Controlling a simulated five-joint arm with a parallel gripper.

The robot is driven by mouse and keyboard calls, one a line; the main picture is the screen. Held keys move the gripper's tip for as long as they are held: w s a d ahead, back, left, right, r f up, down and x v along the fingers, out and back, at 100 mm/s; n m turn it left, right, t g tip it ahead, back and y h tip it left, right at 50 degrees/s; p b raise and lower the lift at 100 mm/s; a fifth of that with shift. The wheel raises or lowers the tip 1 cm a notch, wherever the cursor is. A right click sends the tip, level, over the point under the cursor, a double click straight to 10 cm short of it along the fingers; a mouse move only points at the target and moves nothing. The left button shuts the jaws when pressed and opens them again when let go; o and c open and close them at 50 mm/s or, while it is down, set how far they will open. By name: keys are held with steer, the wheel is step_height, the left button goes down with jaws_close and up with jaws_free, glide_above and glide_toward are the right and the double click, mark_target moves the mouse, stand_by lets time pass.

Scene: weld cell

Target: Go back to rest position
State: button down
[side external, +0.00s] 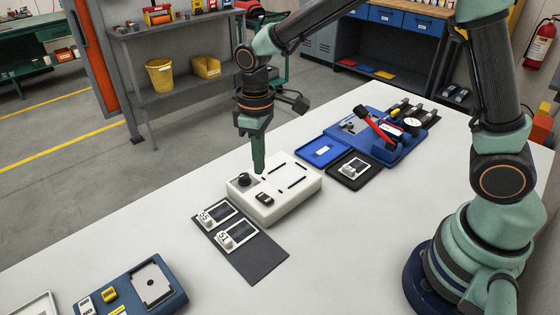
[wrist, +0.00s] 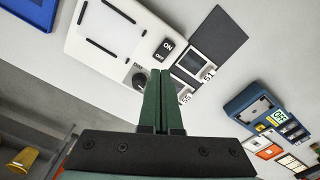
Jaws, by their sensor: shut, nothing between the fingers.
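My gripper (side external: 259,168) points straight down over the white device box (side external: 289,207), close to its black knob (side external: 244,179). Its two green fingers are pressed together with nothing between them. In the wrist view the shut fingertips (wrist: 160,70) show beside the knob (wrist: 139,80) and the ON/OFF rocker switch (wrist: 165,48). Whether the tips touch the box is hard to tell. My arm reaches across the table from its base at the right.
A dark mat (side external: 258,264) with two small display modules lies in front of the box. A blue case (side external: 175,297) stands at front left. Blue and black trays (side external: 322,152) and a blue fixture with a red lever (side external: 376,128) lie behind. The front centre of the white table is bare.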

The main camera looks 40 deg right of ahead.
steer(key=s+d+r+m+t, duration=0.5)
steer(key=s+d+r+m, duration=0.1)
steer(key=s+d+r, duration=0.5)
steer(key=shift+s+d+r+t, duration=0.2)
steer(key=shift+d+r+t, duration=0.1)
steer(key=shift+d+r, duration=0.5)
steer(key=shift+a+r, duration=0.1)
